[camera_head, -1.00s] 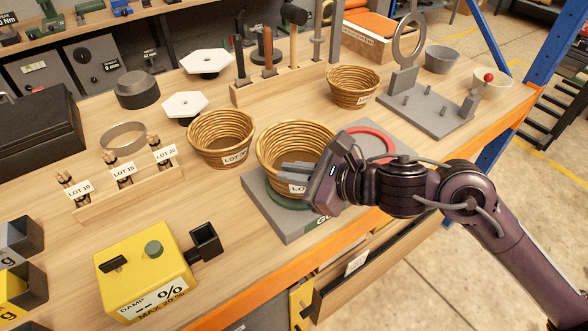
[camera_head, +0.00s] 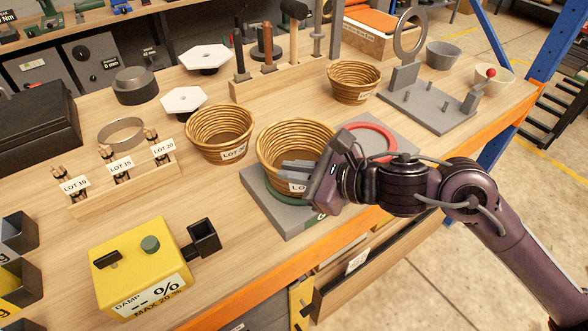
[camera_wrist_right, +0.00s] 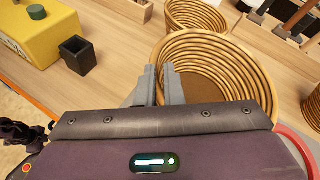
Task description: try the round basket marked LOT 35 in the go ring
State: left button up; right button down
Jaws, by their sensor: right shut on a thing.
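My right gripper (camera_head: 305,172) is shut on the near wall of a round wicker basket (camera_head: 296,145). The basket is upright and over the green ring (camera_head: 263,190) of a grey gauge plate (camera_head: 282,217). Its label shows only "LO"; the gripper hides the rest. I cannot tell whether the basket is seated in the ring or just above it. In the right wrist view the basket (camera_wrist_right: 245,75) has one wall between the grey fingers (camera_wrist_right: 163,88).
A red ring (camera_head: 388,138) is on the same plate. Another wicker basket (camera_head: 220,128) stands close left, and a smaller one (camera_head: 354,78) behind. A yellow damp meter (camera_head: 120,262) stands front left. The table's orange front edge (camera_head: 262,322) is near.

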jog(key=c, duration=1.5)
grip_release()
jog(key=b+v, duration=0.2)
jog(key=v, duration=0.6)
jog(key=shift+f+b, duration=0.1)
jog(key=shift+b, duration=0.25)
